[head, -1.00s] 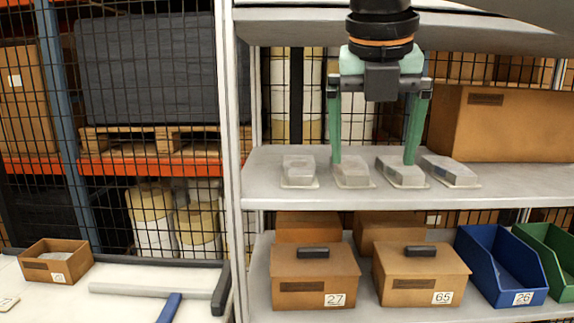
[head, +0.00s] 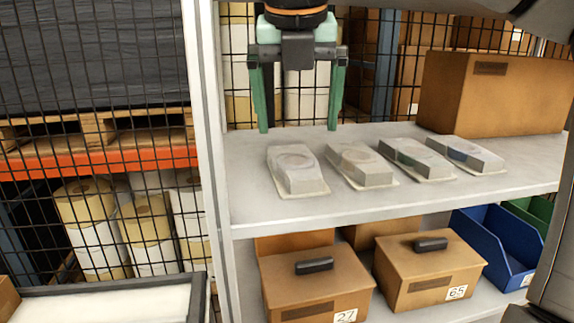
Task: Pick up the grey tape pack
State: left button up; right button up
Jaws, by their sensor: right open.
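Several clear-topped tape packs lie flat in a row on the upper shelf (head: 400,196). The leftmost pack (head: 296,172) looks grey throughout. The second pack (head: 361,165) has a beige-grey tint, the third (head: 415,159) shows some green, and the rightmost (head: 465,154) some blue. The leftmost looks most like the grey tape pack, but the pale tints make this uncertain. My right gripper (head: 298,129) points down, open and empty. In the picture its green fingers are just above and behind the leftmost pack, apart from it. My left gripper is not in view.
A large cardboard box (head: 495,95) stands at the back right of the upper shelf. A white upright post (head: 208,150) borders the shelf on the left. Below are lidded boxes (head: 315,285) (head: 428,272) and a blue bin (head: 492,250). The shelf's front strip is clear.

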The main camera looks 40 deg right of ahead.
aim_at(302, 176)
jog(key=x, duration=1.1)
jog(key=shift+s, duration=0.35)
jog(key=c, duration=1.4)
